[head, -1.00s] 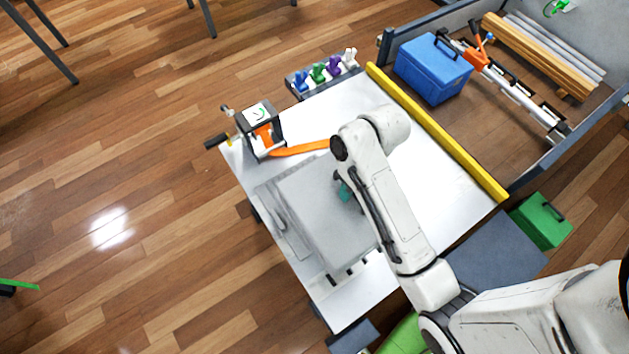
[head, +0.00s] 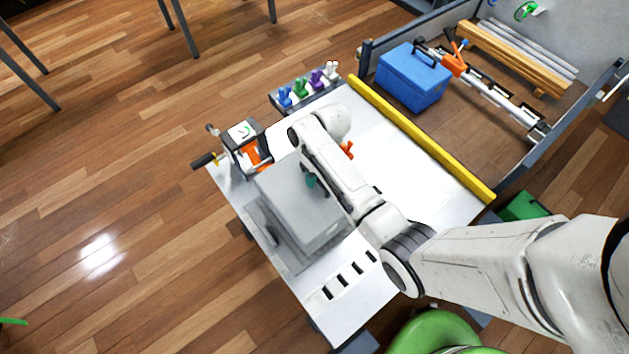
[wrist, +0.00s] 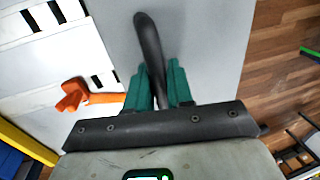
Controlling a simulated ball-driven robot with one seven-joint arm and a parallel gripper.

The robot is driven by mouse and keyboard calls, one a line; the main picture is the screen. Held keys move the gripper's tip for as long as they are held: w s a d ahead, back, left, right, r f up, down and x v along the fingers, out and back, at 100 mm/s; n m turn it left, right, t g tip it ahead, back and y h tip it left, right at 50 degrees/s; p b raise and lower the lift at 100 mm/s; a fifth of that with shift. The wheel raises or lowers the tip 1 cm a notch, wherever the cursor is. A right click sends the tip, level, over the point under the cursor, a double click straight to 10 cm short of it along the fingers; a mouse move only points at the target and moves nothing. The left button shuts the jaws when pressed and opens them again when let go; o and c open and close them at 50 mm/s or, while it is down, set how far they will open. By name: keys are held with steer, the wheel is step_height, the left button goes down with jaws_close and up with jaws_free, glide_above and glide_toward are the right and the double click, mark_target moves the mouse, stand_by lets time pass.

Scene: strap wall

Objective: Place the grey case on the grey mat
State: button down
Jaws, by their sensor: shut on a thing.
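The grey case (head: 288,208) is a flat box over the left part of the white table in the head view. Its grey face also fills the middle of the wrist view (wrist: 210,50). My gripper (wrist: 160,85), with green fingertips, is shut on the case's black handle (wrist: 149,45). In the head view my arm covers most of the handle, and a teal fingertip (head: 311,181) shows. The grey mat (head: 290,252) shows as a darker strip along the left and front edges of the case. I cannot tell whether the case touches it.
A crank device (head: 243,145) stands at the table's back-left corner, with coloured clips (head: 300,92) behind. An orange strap piece (wrist: 75,95) lies near my gripper. A yellow bar (head: 420,138) edges the table, and a blue box (head: 413,78) lies beyond. The right tabletop is clear.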

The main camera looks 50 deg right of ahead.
steer(key=shift+w+d+f, duration=0.15)
steer(key=shift+w+f, duration=0.1)
steer(key=shift+f, duration=1.55)
steer(key=c, duration=1)
jaws_free()
